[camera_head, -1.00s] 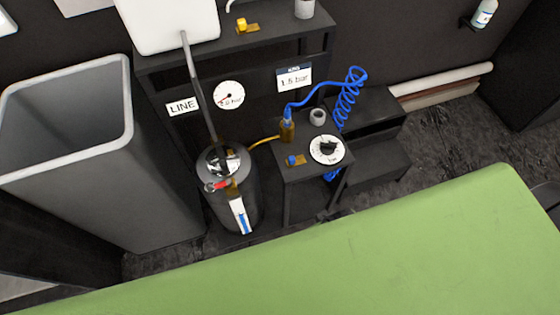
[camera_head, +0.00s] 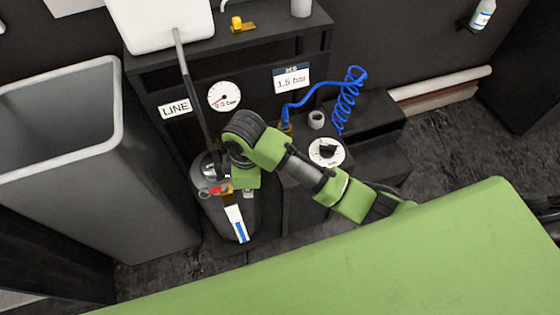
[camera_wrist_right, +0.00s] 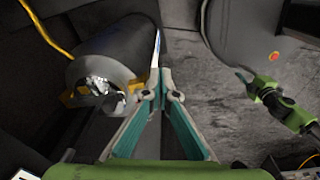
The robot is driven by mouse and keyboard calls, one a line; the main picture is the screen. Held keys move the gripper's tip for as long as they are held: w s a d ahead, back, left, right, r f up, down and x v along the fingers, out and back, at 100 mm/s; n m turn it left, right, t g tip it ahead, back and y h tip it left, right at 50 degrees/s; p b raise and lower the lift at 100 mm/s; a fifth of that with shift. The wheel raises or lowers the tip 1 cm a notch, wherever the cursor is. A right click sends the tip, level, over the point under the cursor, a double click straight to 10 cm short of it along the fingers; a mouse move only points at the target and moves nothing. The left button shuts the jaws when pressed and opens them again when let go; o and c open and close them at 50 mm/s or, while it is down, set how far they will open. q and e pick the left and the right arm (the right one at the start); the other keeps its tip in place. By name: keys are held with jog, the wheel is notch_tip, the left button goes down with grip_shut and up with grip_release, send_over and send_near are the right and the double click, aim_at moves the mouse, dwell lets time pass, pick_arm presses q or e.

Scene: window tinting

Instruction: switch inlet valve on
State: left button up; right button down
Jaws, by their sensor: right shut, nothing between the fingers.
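The dark pressure tank (camera_head: 226,215) stands on the floor beside the black shelf. A red valve lever (camera_head: 215,191) shows at its top, close to my right gripper (camera_head: 247,190); I cannot tell whether they touch. In the wrist view the tank (camera_wrist_right: 105,45) lies at upper left with its metallic top facing me. There my right gripper (camera_wrist_right: 158,95) is shut and empty, its teal fingers meeting to the right of the tank top. A green arm, seemingly mine, ends in a dark left gripper (camera_wrist_right: 245,82) at right; its jaws are too small to read.
A dial gauge (camera_head: 224,97) and the LINE label (camera_head: 175,108) are on the shelf front. A yellow-handled valve (camera_head: 238,23) sits on the shelf top. A grey bin (camera_head: 70,170) stands left. A knob dial (camera_head: 326,152) and blue coiled hose (camera_head: 349,95) are right. A green surface (camera_head: 400,255) fills the foreground.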

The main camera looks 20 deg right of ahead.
jog(key=w+d+r+n+h, duration=0.3)
jog(key=w+d+r, duration=0.2)
jog(key=w, duration=0.3)
jog(key=d+f, duration=0.2)
jog(key=f, duration=0.1)
jog(key=d+f, duration=0.2)
jog(key=f, duration=0.1)
jog(key=d+f, duration=0.1)
jog(key=f, duration=0.2)
jog(key=shift+w+d+f, duration=0.1)
jog(key=shift+d+f, duration=0.25)
jog(key=shift+d, duration=0.45)
